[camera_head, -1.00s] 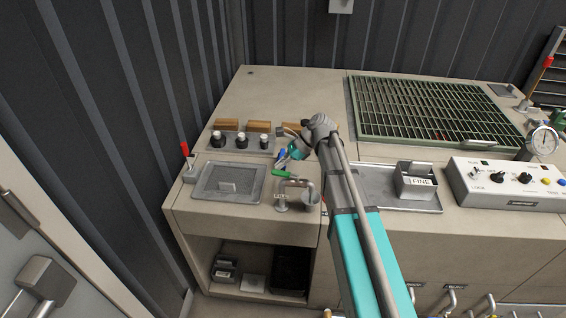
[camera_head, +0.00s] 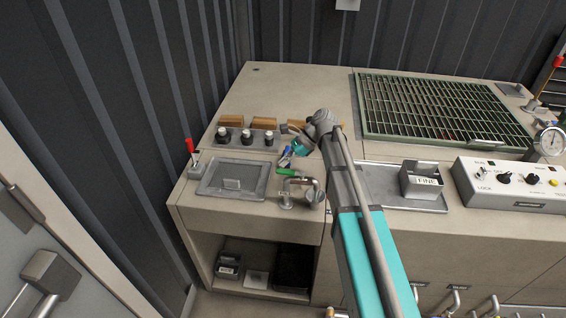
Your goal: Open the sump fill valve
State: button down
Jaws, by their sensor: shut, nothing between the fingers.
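A small valve with a green lever handle (camera_head: 290,172) stands on the bench beside a bent metal spout (camera_head: 303,181). I see no readable label naming it as the sump fill valve. My gripper (camera_head: 285,158) is small in view, just behind and above the green handle, with its fingers pointing down and left. It is shut and empty. I cannot tell whether it touches the handle. My teal arm reaches in from the lower right and hides part of the bench right of the spout.
A recessed tray (camera_head: 217,192) and a red-tipped lever (camera_head: 190,147) are at left. A grating (camera_head: 440,110), a bin marked FINE (camera_head: 424,178) and a control box (camera_head: 510,182) are at right.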

jog(key=w+d+r+p, duration=0.1)
jog(key=w+r+p, duration=0.6)
jog(key=w, duration=0.3)
jog(key=shift+w+d, duration=0.15)
jog(key=shift+d, duration=0.2)
dwell(0.6)
jog(key=s+d+f+n+t+h, duration=0.1)
jog(key=s+d+n+h, duration=0.3)
jog(key=s, duration=0.9)
jog(key=s+d+f+n+t+h, duration=0.1)
jog(key=s+d+f+n+h, duration=0.3)
jog(key=s+d+n, duration=0.6)
jog(key=s+d, duration=0.2)
jog(key=s, duration=0.1)
jog(key=shift+s+f+n+t+h, duration=0.2)
jog(key=shift+s+n+t+h, duration=0.1)
jog(key=shift+s, duration=0.05)
